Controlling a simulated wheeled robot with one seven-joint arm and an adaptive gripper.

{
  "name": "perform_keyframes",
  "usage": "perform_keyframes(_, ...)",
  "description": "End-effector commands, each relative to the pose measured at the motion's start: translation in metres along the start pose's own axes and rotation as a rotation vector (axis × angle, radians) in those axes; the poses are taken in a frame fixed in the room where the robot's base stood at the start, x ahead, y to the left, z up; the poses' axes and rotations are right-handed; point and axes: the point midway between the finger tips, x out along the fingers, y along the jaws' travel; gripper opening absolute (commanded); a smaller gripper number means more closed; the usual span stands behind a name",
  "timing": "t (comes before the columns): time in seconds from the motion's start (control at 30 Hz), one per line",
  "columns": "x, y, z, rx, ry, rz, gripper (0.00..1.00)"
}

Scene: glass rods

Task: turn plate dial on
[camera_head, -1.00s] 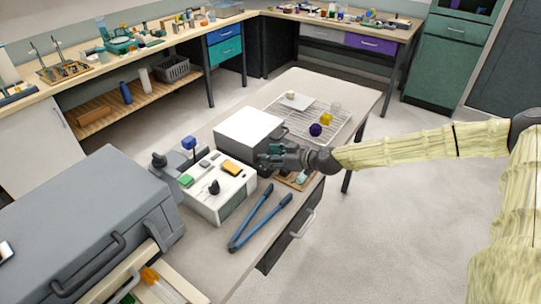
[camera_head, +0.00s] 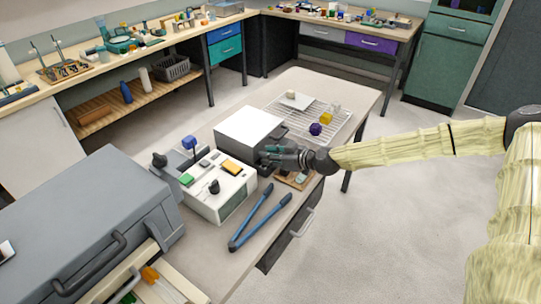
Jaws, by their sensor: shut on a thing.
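A box-shaped device with a white top and dark sides (camera_head: 248,126) stands on the middle table; it looks like the hot plate. My gripper (camera_head: 268,157) is at the device's right front side, its fingers up against the dark front face. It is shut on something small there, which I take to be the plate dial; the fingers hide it. My arm reaches in from the right.
A white instrument (camera_head: 208,198) with a black knob stands left of the device. Blue-handled tongs (camera_head: 258,217) lie in front. A grey case (camera_head: 85,215) fills the left.

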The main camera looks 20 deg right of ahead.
Motion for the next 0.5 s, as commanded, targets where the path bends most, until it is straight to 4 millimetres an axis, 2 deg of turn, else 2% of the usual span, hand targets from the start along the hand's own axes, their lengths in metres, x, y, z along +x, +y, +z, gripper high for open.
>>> perform_keyframes(0.5,0.0004,-0.0064,-0.0044,0.09,0.001,0.227,0.03)
